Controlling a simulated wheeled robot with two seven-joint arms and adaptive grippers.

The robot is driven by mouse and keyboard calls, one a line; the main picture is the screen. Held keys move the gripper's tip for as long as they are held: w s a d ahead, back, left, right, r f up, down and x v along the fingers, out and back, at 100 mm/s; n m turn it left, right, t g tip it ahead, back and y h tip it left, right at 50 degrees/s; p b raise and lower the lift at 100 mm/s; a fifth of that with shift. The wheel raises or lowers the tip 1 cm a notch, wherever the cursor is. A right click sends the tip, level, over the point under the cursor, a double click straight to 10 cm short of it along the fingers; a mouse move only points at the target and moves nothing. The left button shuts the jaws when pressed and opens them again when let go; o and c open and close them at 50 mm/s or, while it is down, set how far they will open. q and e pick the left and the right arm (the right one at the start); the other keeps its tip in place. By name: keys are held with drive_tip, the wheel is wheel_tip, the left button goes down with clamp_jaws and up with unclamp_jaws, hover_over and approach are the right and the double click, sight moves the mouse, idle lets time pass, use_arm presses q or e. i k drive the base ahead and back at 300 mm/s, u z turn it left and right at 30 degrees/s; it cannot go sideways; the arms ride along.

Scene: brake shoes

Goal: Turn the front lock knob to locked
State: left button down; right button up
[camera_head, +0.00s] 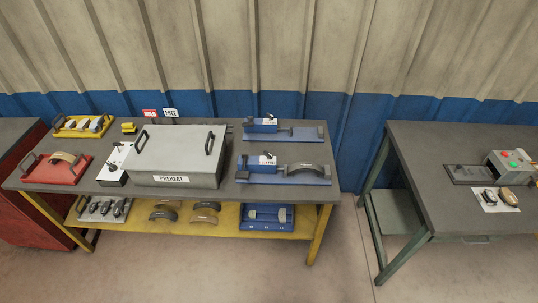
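Two blue fixtures lie one behind the other on the right part of the dark table. The front blue fixture (262,178) has a blue block with a white label (267,160) at its left and a small dark knob (266,153) at the top of it. A dark curved brake shoe (305,169) sits on its right part. The back blue fixture (290,134) has a similar block and small knob, with no shoe on it. The knobs are too small to tell how they are turned. Neither of my grippers is in view.
A grey box labelled PREHEAT (180,160) stands left of the fixtures. A white box (115,163), red tray (48,173) and yellow tray (72,131) are farther left. Brake shoes lie on the yellow lower shelf (230,213). A second table (440,205) stands at right across a floor gap.

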sight(268, 156)
drive_tip(key=k, duration=0.45)
drive_tip(key=u, duration=0.85)
drive_tip(key=i, duration=1)
